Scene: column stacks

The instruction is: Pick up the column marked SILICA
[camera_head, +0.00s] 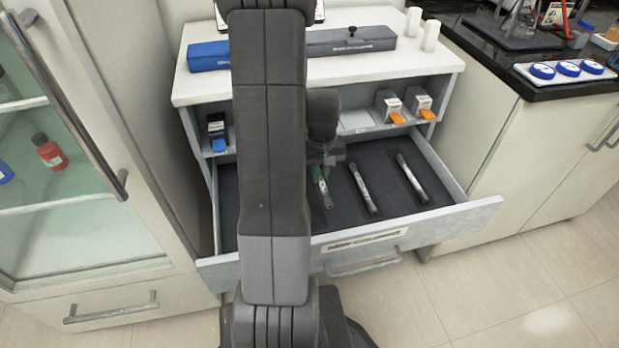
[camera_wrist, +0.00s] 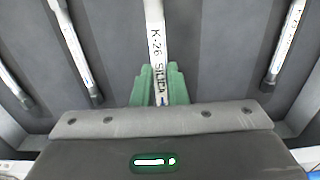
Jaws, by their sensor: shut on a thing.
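The column marked SILICA (camera_wrist: 154,20) is a thin pale tube whose label reads K-26 and what looks like SILICA, partly covered by the fingers. My gripper (camera_wrist: 158,84) has green fingers shut on it near the label's lower end. In the head view, my gripper (camera_head: 320,166) reaches down into the open drawer, and the held column (camera_head: 323,190) shows below the fingers. Whether it is clear of the drawer floor I cannot tell. My arm hides the drawer's left part.
Two other columns (camera_head: 362,188) (camera_head: 411,178) lie to the right in the drawer (camera_head: 440,221). In the wrist view, columns also lie on the left (camera_wrist: 75,50) and right (camera_wrist: 287,40). Above the drawer is a shelf with small boxes (camera_head: 388,104). A glass cabinet (camera_head: 60,215) stands left.

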